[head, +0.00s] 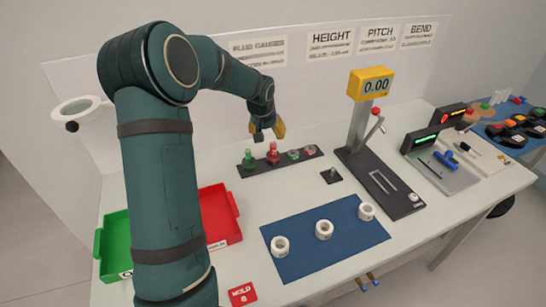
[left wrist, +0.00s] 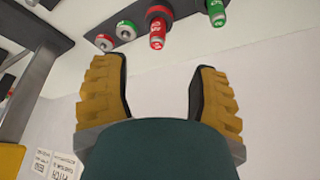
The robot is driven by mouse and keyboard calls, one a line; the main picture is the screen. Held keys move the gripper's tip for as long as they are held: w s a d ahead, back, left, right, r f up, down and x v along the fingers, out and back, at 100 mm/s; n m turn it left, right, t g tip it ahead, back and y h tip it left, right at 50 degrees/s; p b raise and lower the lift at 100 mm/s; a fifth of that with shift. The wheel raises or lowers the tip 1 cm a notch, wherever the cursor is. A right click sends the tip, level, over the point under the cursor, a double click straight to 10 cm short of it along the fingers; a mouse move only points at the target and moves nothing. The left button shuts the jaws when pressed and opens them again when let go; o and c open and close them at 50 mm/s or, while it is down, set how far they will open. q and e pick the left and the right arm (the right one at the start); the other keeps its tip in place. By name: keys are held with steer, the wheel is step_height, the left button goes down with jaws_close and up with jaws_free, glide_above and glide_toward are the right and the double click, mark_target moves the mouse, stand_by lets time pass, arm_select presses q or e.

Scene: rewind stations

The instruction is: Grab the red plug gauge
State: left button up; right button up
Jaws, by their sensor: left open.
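The red plug gauge (head: 272,154) stands upright in the dark rack (head: 285,166) at the back of the table. It also shows in the left wrist view (left wrist: 157,30), beyond the gap between my fingertips. A green plug gauge (head: 248,160) stands to its left in the head view and also shows in the left wrist view (left wrist: 217,12). My left gripper (head: 267,133) is just above and behind the red gauge in the head view. In the left wrist view my left gripper (left wrist: 160,68) is open, with nothing between its yellow-padded fingers. My right gripper is not in view.
Two short ring-like pieces (head: 301,153) sit in the rack right of the red gauge. A height gauge stand (head: 360,130) rises further right. A blue mat (head: 290,258) with three white rings lies in front. Red (head: 218,213) and green (head: 114,245) trays stand left.

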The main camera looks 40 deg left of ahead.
mark_target(272, 146)
arm_select(q)
steer(key=b+x, duration=0.1)
steer(key=x, duration=0.6)
steer(key=shift+w+f, duration=0.1)
steer(key=shift+f, duration=0.05)
steer(key=b+x, duration=0.1)
steer(key=x, duration=0.4)
jaws_close()
